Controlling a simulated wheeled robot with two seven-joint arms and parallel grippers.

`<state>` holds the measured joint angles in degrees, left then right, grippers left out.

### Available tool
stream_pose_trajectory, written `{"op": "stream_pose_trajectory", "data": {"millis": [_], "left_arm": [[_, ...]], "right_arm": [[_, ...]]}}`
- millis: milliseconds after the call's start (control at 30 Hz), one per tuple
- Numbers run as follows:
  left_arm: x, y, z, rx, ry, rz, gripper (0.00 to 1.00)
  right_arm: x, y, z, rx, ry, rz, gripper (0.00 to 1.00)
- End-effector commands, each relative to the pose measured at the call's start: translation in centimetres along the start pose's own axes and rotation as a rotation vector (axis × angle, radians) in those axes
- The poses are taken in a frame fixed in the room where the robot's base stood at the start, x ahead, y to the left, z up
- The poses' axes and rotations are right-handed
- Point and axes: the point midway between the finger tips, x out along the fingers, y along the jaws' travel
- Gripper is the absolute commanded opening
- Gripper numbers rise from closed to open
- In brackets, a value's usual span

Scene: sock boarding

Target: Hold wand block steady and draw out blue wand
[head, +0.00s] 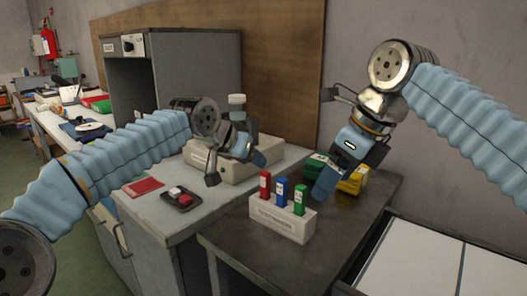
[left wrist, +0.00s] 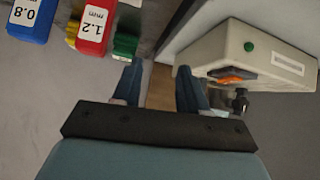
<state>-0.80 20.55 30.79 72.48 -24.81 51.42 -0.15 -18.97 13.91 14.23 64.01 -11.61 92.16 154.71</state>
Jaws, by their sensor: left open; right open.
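The pale wand block (head: 281,222) stands upright on the dark table, with the red wand (head: 265,185), blue wand (head: 281,191) and green wand (head: 300,199) in a row in it. The left wrist view shows the blue wand (left wrist: 30,18), labelled 0.8, and the red wand (left wrist: 91,27), labelled 1.2, upside down at the upper left. My left gripper (head: 236,168) is open and empty, left of the block and above it. My right gripper (head: 338,180) is open, behind and right of the block, apart from the wands; one finger is partly hidden.
A cream machine (head: 210,163) is close behind my left gripper and shows with a green button in the left wrist view (left wrist: 245,62). A yellow box (head: 353,180) lies behind my right gripper. A small dark tray (head: 181,199) and red mat (head: 143,187) lie at left.

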Motion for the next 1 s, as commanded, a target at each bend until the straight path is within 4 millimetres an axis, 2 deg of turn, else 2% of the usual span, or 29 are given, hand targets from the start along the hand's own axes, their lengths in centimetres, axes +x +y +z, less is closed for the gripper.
{"op": "stream_pose_trajectory", "data": {"millis": [33,100,167,200,400,600,767,867,1000], "left_arm": [[0.3,3.0,-1.0,0.078,0.02,0.032,0.43],[0.6,6.7,-2.1,0.18,0.048,0.07,0.43],[0.6,9.8,-2.9,0.264,0.073,0.099,0.43],[-0.1,10.4,-3.1,0.277,0.056,0.099,0.43],[-5.7,10.3,-1.2,0.196,-0.163,0.068,0.43],[-9.9,10.3,0.4,0.141,-0.305,0.042,0.43],[-11.0,10.3,1.0,0.126,-0.343,0.035,0.43],[-11.0,10.2,1.0,0.125,-0.345,0.034,0.43],[-11.0,10.2,1.0,0.125,-0.344,0.034,0.43]], "right_arm": [[0.0,0.0,0.0,0.0,0.0,0.0,0.83],[0.0,0.0,0.0,0.0,0.0,0.0,0.83],[0.0,0.0,0.0,0.0,0.0,0.0,0.83],[0.0,0.0,0.0,0.0,0.0,0.0,0.83],[0.0,0.0,0.0,0.0,0.0,0.0,0.83],[0.0,0.0,0.0,0.0,0.0,0.0,0.83],[0.6,0.0,0.0,0.0,0.0,0.0,0.83],[1.8,0.0,-0.1,0.001,0.002,0.001,0.83],[4.7,0.0,-0.1,0.001,0.004,0.001,0.83]]}}
